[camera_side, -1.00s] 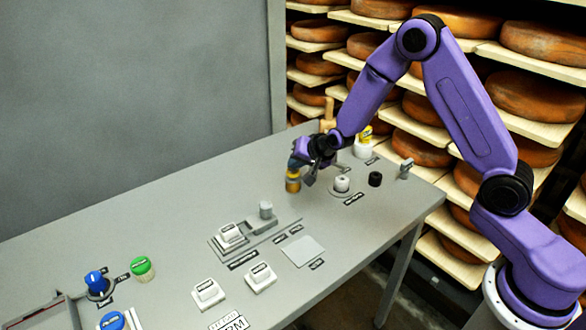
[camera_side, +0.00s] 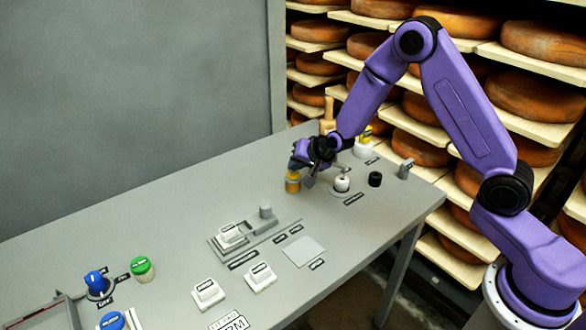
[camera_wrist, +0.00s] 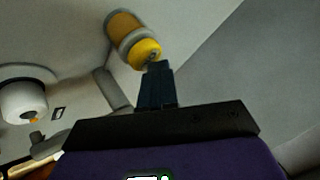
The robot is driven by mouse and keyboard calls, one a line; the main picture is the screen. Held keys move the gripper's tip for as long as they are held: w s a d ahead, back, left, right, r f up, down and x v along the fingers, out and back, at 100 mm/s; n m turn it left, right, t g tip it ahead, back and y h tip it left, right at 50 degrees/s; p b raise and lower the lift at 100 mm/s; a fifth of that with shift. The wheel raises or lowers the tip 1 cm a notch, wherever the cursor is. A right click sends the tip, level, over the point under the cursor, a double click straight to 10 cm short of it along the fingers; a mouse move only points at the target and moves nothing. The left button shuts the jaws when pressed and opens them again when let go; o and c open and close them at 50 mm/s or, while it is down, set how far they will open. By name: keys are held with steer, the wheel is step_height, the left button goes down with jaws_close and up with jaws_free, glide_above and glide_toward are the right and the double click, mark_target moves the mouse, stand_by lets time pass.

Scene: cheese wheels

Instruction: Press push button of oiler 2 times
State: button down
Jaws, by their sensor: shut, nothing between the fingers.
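The oiler looks to be the small amber cylinder (camera_side: 293,184) standing on the grey table; I cannot read a label on it. In the wrist view it shows as an amber body (camera_wrist: 124,24) with a grey collar and a yellow cap (camera_wrist: 145,52). My gripper (camera_side: 296,163) is over it, pointing down, and hides its top in the side view. In the wrist view my shut, empty dark fingers (camera_wrist: 158,66) meet the yellow cap's edge in the picture. I cannot tell whether they touch or press it.
A white round part (camera_side: 342,184) and a black knob (camera_side: 375,179) stand right of my gripper. A yellow-topped white part (camera_side: 363,147) is behind. White switches (camera_side: 260,275), a green knob (camera_side: 141,268) and blue knobs are nearer the front. Cheese shelves (camera_side: 540,60) stand behind the table.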

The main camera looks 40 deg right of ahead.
steer(key=shift+r, duration=1.25)
steer(key=shift+r, duration=2.5)
stand_by(0.3)
step_height(320, 180, up, 4)
steer(key=shift+f, duration=0.1)
stand_by(0.3)
glide_above(296, 173)
steer(key=shift+f, duration=4.45)
